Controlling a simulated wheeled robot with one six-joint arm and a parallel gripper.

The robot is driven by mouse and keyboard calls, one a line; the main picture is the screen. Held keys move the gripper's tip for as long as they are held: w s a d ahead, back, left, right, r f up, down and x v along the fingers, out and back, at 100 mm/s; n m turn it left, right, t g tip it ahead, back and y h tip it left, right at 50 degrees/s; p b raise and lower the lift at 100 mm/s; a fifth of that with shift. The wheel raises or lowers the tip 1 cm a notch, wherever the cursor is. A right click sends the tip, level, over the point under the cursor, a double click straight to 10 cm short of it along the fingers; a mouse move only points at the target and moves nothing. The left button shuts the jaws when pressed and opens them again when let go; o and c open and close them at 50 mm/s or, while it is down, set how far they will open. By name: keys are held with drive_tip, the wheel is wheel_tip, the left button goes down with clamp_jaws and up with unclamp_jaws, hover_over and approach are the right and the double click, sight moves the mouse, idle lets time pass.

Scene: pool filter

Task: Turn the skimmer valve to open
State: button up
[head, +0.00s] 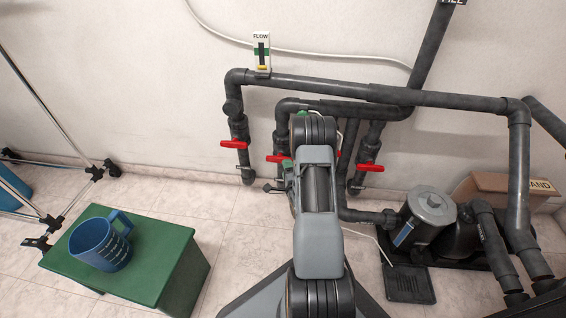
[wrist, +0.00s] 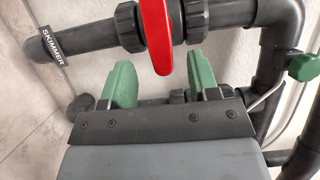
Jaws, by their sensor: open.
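The skimmer valve's red handle (wrist: 156,35) fills the top middle of the wrist view, set across its dark pipe (wrist: 85,36). A SKIMMER label (wrist: 54,46) is on that pipe. My gripper (wrist: 162,82) is open with its two green fingers spread. The handle's lower tip shows in the gap between them, nearer the right finger; I cannot tell whether they touch. In the head view the red handle (head: 277,158) just left of my arm appears to be this one, crosswise on its pipe and partly covered. My gripper is mostly hidden there.
Other red handles sit crosswise at left (head: 234,144) and right (head: 369,167). A green knob (wrist: 303,67) and pipes crowd the wrist view's right. A pump (head: 428,215) stands right. A blue jug (head: 99,246) is on a green table (head: 168,270). A flow gauge (head: 261,52) is above.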

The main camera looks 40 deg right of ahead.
sight(280, 158)
drive_tip(key=shift+b+x, duration=0.8)
drive_tip(key=shift+x, duration=2.3)
drive_tip(key=c, duration=0.9)
